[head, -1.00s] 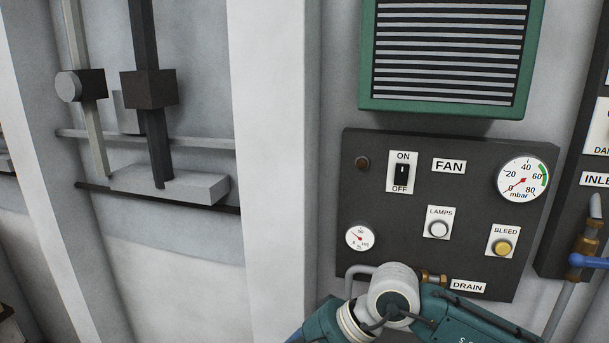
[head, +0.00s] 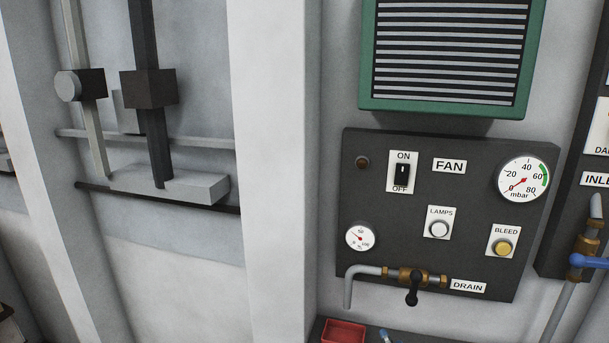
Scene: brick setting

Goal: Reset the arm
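Neither of my grippers shows in the head view, and no part of my arms is in the picture. In front of me is a dark control panel (head: 395,225) on a white wall. It carries a fan switch (head: 401,174), a lamps button (head: 439,229), a yellow bleed button (head: 502,248) and two round dials. A brass drain valve (head: 405,275) with a black handle (head: 412,291) pointing down sits at the panel's lower edge. The large mbar gauge (head: 523,179) has its red needle near the low end.
A green louvred vent (head: 447,55) is above the panel. A blue-handled valve (head: 588,261) on a pipe is at the right edge. A red tray (head: 344,333) lies on a dark surface at the bottom. Dark upright levers (head: 150,88) stand in a recess at the left.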

